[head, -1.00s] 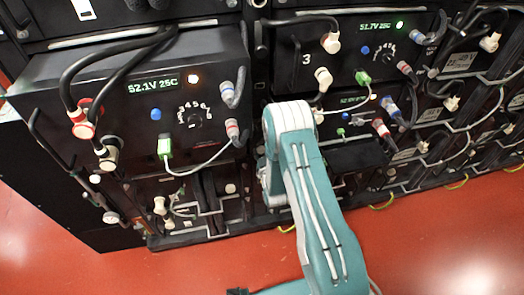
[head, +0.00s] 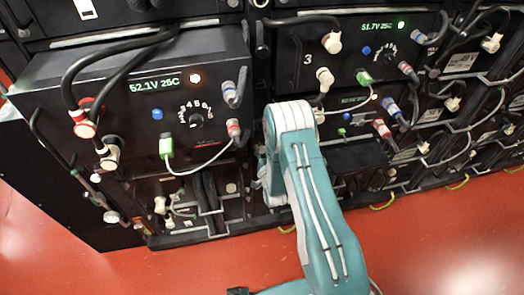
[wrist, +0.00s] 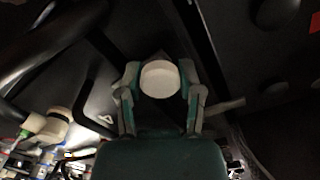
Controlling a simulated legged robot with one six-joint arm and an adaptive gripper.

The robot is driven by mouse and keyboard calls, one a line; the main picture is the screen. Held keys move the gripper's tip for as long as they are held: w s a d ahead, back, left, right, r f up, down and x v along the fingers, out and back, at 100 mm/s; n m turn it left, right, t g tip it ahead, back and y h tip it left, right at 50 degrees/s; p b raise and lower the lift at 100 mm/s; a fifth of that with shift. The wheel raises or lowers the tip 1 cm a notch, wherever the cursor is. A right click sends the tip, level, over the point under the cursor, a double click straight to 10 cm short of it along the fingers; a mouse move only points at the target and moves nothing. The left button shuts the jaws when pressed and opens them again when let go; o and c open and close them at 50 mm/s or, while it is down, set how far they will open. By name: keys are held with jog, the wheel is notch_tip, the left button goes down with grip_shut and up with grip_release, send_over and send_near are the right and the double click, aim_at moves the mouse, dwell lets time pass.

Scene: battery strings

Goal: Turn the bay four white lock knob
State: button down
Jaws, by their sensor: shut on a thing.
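The white round lock knob (wrist: 160,80) is in the middle of the wrist view, seen face on against a dark panel. My gripper (wrist: 160,74) has one teal and grey finger on each side of it and is shut on it. A pale "4" (wrist: 105,119) shows on the panel to the left of the fingers. In the head view my teal arm reaches up to the rack at centre and hides the gripper and this knob. How far the knob is turned cannot be told.
A pulled-out battery module (head: 150,110) with display, cables and plugs juts out at left. The bay 3 module (head: 350,60) is at upper right. A dark cable (wrist: 45,45) and a white plug (wrist: 50,125) lie left of my gripper. The red floor (head: 420,240) is clear.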

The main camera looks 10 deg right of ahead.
jog(key=shift+w+r+m, duration=0.1)
jog(key=shift+r+m, duration=0.05)
jog(key=shift+m, duration=0.55)
jog(key=shift+c, duration=1.3)
grip_release()
jog(key=shift+s, duration=0.3)
jog(key=s, duration=1.1)
jog(key=shift+s, duration=0.2)
